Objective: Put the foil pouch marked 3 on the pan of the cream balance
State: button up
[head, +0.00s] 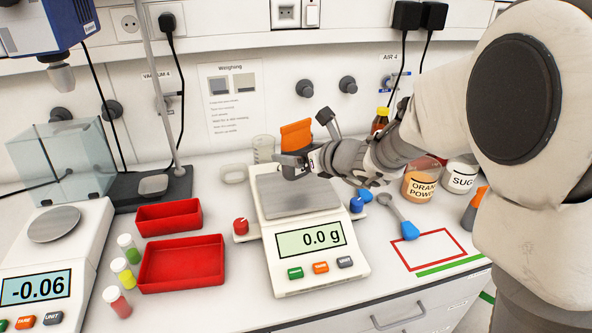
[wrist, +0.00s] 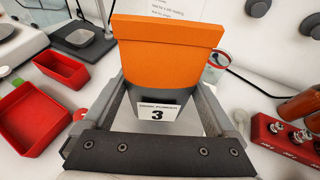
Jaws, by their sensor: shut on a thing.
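The foil pouch marked 3 (head: 296,134) shows its orange upper part in the head view, above the back of the cream balance. In the wrist view the pouch (wrist: 167,45) stands between my fingers, with a white label reading 3 (wrist: 158,112) facing me. My gripper (head: 297,160) is shut on the pouch and hides its lower part in the head view. The cream balance (head: 318,272) reads 0.0 g. Its grey pan (head: 298,197) is bare in front of my gripper. I cannot tell whether the pouch touches the pan.
Two red trays (head: 180,281) and several capped vials (head: 117,302) stand left of the cream balance. A second balance (head: 75,248) reads -0.06 at far left. A blue-handled scoop (head: 407,228) lies at right, near jars of orange powder (head: 420,185) and sugar (head: 461,178).

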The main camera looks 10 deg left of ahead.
jog(key=shift+f+b, duration=0.4)
jog(key=shift+f, duration=1.55)
jog(key=shift+f+b, duration=0.25)
jog(key=shift+b, duration=0.05)
jog(key=o, duration=1.3)
jog(key=shift+r, duration=0.15)
